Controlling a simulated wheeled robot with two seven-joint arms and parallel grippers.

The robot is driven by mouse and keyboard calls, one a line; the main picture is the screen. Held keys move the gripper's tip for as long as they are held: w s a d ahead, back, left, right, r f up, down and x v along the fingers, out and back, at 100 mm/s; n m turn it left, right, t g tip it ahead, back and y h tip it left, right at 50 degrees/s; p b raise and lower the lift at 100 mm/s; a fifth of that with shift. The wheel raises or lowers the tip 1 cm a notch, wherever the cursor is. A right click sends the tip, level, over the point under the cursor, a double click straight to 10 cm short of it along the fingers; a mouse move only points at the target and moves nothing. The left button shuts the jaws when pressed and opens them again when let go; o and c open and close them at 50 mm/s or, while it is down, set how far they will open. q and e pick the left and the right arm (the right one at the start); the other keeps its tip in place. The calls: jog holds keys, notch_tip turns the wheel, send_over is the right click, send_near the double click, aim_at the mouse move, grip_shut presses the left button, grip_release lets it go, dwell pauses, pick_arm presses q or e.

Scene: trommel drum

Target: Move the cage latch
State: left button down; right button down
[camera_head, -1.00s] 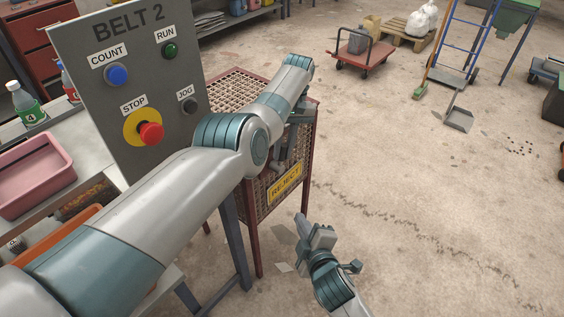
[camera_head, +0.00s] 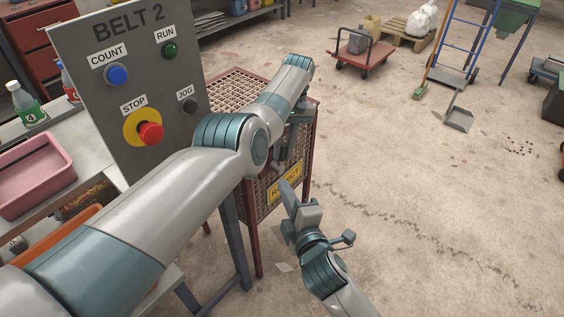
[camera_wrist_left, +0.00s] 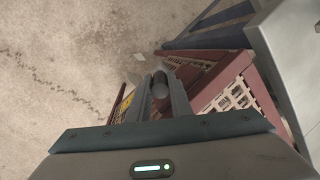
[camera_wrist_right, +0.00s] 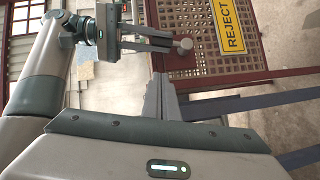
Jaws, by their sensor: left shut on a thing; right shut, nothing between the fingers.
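The cage (camera_head: 231,91) is a rust-red frame with mesh panels and a yellow REJECT sign (camera_head: 285,184) on its front. My left gripper (camera_wrist_left: 160,98) is shut on a grey round-ended latch handle (camera_wrist_left: 160,83) at the cage front. The right wrist view also shows the left gripper (camera_wrist_right: 150,38) with the handle's round end (camera_wrist_right: 185,44) at its fingertips, left of the REJECT sign (camera_wrist_right: 232,25). In the head view my left arm hides most of the latch. My right gripper (camera_head: 286,188) is shut and empty in front of the cage, partly covering the sign.
A grey BELT 2 panel (camera_head: 185,70) with buttons stands left of the cage, close to my left arm. A bench with a pink tray (camera_head: 35,175) is at the left. Open concrete floor (camera_head: 430,200) lies to the right. A red cart (camera_head: 361,57) stands far back.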

send_near(282, 162)
jog(key=w+a+r, duration=0.3)
jog(key=a, duration=0.2)
jog(key=shift+w+d+f, duration=0.3)
jog(key=shift+w+d, duration=0.15)
jog(key=shift+w, duration=0.3)
jog(key=shift+w+d+f, duration=0.25)
jog(key=shift+w+d, duration=0.2)
jog(key=shift+w, duration=0.35)
